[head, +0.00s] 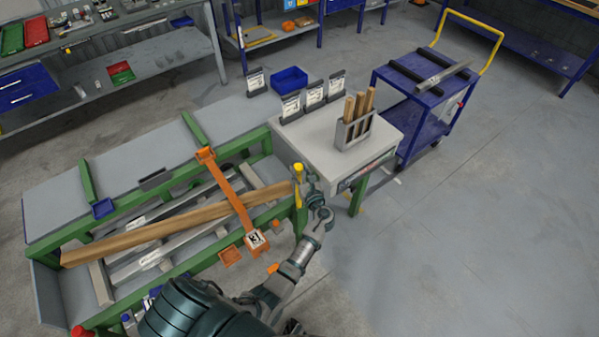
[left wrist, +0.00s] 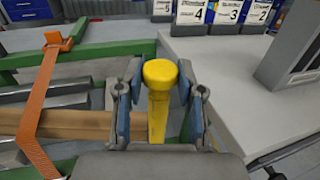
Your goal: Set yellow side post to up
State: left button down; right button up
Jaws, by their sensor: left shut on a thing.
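The yellow side post (head: 298,172) stands upright at the right end of the green runout table (head: 87,185), beside the end of a wooden beam (head: 150,232). My left gripper (head: 307,183) is at the post. In the left wrist view the yellow post (left wrist: 158,95) with its round cap stands between the two fingers of the left gripper (left wrist: 158,100), which are shut on it. The post's lower part is hidden by the gripper. My right gripper does not show.
An orange strap (head: 232,195) crosses the beam. A grey-white table (head: 300,140) with number cards and a holder of wooden sticks (head: 354,133) adjoins on the right. A blue cart (head: 425,105) stands behind it. The floor at the right is clear.

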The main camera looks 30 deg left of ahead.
pick_arm(q)
jog(key=shift+r, duration=0.5)
jog(key=shift+w, duration=0.1)
jog(key=c, duration=1)
grip_release()
jog(key=shift+o, duration=1.4)
jog(key=shift+f, duration=0.15)
jog(key=shift+w+a+f, duration=0.1)
jog(key=v, duration=1.2)
jog(key=shift+f, duration=0.1)
